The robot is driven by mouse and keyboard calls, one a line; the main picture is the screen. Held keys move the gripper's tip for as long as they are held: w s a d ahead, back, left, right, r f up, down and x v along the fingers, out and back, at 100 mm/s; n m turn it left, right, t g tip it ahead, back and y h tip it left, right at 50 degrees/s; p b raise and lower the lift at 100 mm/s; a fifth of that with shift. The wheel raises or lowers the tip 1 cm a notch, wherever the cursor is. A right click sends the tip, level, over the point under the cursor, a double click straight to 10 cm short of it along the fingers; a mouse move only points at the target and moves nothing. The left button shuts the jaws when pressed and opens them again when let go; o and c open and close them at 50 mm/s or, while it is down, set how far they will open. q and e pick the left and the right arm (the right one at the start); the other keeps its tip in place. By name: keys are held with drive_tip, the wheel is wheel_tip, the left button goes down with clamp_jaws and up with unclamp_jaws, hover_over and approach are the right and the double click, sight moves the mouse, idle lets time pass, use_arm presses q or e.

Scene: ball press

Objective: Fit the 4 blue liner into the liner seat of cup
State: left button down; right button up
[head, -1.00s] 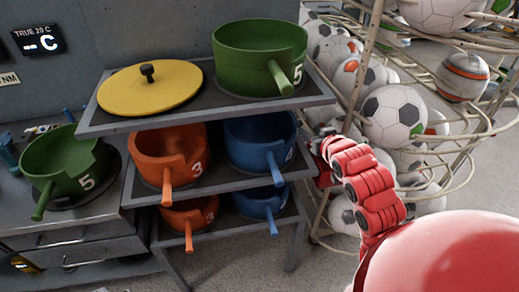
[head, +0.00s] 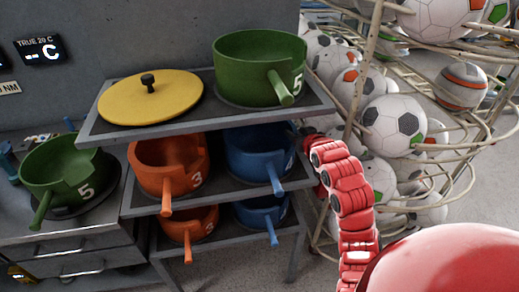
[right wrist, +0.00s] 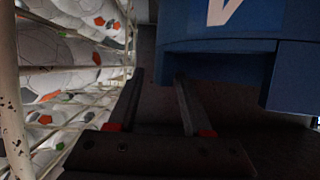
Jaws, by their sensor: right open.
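A blue pot-shaped piece (head: 248,165) with a handle sits on the middle shelf, its number partly hidden. A smaller-looking blue piece (head: 257,222) with a handle sits on the shelf below. I cannot tell which is the liner and which the cup. My right gripper (head: 312,140) is at the right end of the middle shelf, beside the upper blue piece, its fingers mostly hidden. In the right wrist view the open fingers (right wrist: 158,80) are empty, just beside and below a blue wall (right wrist: 225,60) with a white mark. My left gripper is out of view.
The shelf rack (head: 105,130) also holds a yellow lid (head: 150,100), a green pot (head: 250,65) and orange pots (head: 160,165). Another green pot (head: 60,170) stands on the left counter. A wire rack of footballs (head: 395,125) stands close at the right.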

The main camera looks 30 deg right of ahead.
sight(288, 127)
drive_tip(key=shift+p+x, duration=0.45)
drive_tip(key=shift+x, duration=1.5)
drive_tip(key=shift+a, duration=0.1)
clamp_jaws()
